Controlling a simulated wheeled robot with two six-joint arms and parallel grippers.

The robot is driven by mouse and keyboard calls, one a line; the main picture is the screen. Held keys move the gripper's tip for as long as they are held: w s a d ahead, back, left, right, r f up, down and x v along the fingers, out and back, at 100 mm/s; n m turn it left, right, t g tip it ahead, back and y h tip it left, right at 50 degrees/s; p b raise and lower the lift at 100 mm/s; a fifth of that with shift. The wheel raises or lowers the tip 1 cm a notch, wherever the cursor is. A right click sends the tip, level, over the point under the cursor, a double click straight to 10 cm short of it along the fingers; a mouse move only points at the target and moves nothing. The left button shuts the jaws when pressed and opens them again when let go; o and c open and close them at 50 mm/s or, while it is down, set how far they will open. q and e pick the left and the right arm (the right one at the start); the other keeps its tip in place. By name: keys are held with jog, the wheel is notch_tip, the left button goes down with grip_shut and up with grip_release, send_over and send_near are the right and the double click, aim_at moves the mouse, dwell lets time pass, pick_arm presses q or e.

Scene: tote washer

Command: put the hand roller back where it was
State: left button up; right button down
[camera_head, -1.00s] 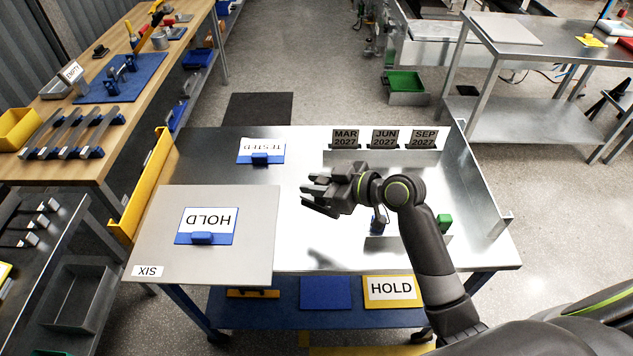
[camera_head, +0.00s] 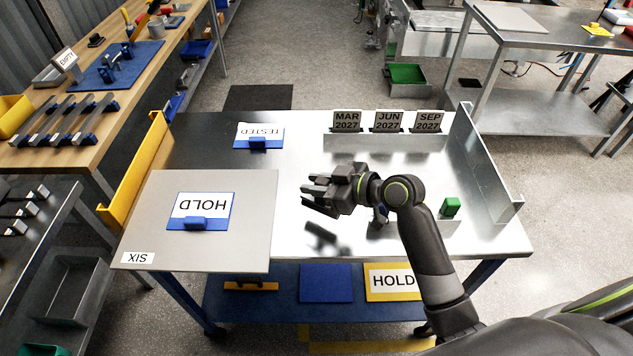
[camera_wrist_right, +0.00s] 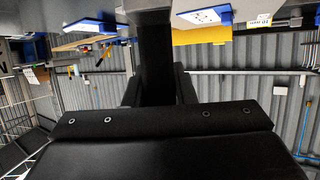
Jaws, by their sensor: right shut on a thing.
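My right gripper (camera_head: 322,192) is over the middle of the steel-topped table, above its surface, with its shadow on the top below. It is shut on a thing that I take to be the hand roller. In the right wrist view a dark upright piece (camera_wrist_right: 155,50) shows between the fingers, but its shape is hard to make out. A small dark item (camera_head: 379,216) stands on the table partly behind my right arm; I cannot tell what it is. My left gripper is not in view.
A green block (camera_head: 450,207) stands right of my arm. MAR (camera_head: 347,121), JUN (camera_head: 388,121) and SEP (camera_head: 428,121) plates line the back. A grey panel (camera_head: 255,195) carries a HOLD sign (camera_head: 203,206); a TESTED sign (camera_head: 259,135) stands behind. A yellow rail (camera_head: 140,175) edges the left.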

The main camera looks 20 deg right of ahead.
dwell(0.4)
jog(key=shift+f+b, duration=0.45)
dwell(0.3)
jog(key=shift+f+b, duration=0.6)
jog(key=shift+f, duration=0.1)
jog(key=shift+f+b, duration=0.6)
jog(key=shift+f, duration=0.05)
jog(key=shift+f, duration=0.15)
dwell(0.4)
grip_release()
dwell(0.6)
